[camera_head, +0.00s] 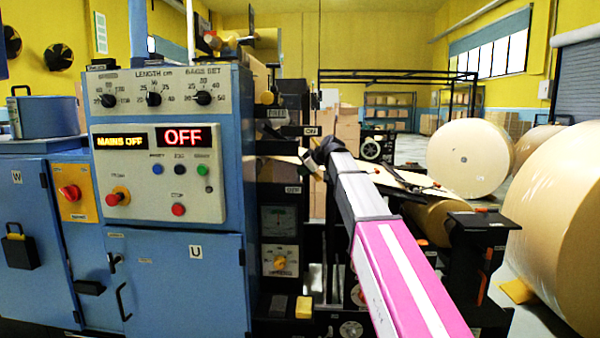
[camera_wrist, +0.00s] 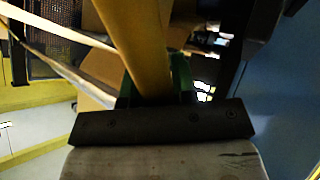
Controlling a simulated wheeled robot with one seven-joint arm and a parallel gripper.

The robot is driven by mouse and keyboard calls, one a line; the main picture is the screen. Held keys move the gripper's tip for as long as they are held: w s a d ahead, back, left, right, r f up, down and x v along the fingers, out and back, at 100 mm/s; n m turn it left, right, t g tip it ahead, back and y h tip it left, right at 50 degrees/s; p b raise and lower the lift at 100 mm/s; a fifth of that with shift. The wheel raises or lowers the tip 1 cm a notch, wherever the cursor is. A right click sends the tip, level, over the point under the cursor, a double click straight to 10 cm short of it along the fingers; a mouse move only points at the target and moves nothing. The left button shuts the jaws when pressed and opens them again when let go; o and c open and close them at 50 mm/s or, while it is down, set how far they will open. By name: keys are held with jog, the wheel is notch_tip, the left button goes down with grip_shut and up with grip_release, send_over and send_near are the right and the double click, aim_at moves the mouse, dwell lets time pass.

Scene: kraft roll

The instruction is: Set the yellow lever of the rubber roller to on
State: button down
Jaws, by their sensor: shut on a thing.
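The yellow lever (camera_wrist: 135,35) runs down from the top of the wrist view to between the two green fingers of my gripper (camera_wrist: 154,85). My gripper is shut on the lever. In the head view my gripper (camera_head: 316,158) is at the black column right of the blue cabinet, between an ON label (camera_head: 312,131) above and an OFF label (camera_head: 293,190) below. My arm reaches there from the lower right. The lever's exact angle is hard to tell in the head view, as my gripper hides much of that spot.
The blue cabinet (camera_head: 185,270) stands close to the left, with knobs and a red OFF display (camera_head: 182,136). Below the labels are a dial (camera_head: 279,220) and a yellow knob (camera_head: 280,262). Large kraft rolls (camera_head: 560,220) stand at the right. Dark machine parts lie under my arm.

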jog(key=shift+d+r+n+g+h, duration=0.15)
jog(key=shift+d+r+n+h, duration=0.5)
jog(key=shift+r+h, duration=0.65)
jog(key=shift+d+r+n+g+h, duration=0.1)
jog(key=shift+d+r+n+h, duration=0.3)
jog(key=shift+d+r+h, duration=0.9)
jog(key=shift+d+r+n+g+h, duration=0.15)
jog(key=shift+d+r+n+h, duration=0.3)
jog(key=shift+r+h, duration=0.85)
jog(key=shift+a+f+h, duration=0.1)
jog(key=shift+f+h, duration=0.25)
jog(key=shift+h, duration=0.15)
jog(key=c, duration=0.9)
grip_release()
jog(key=shift+s, duration=0.1)
jog(key=v, duration=1)
jog(key=shift+s+r, duration=0.15)
jog(key=shift+r, duration=0.15)
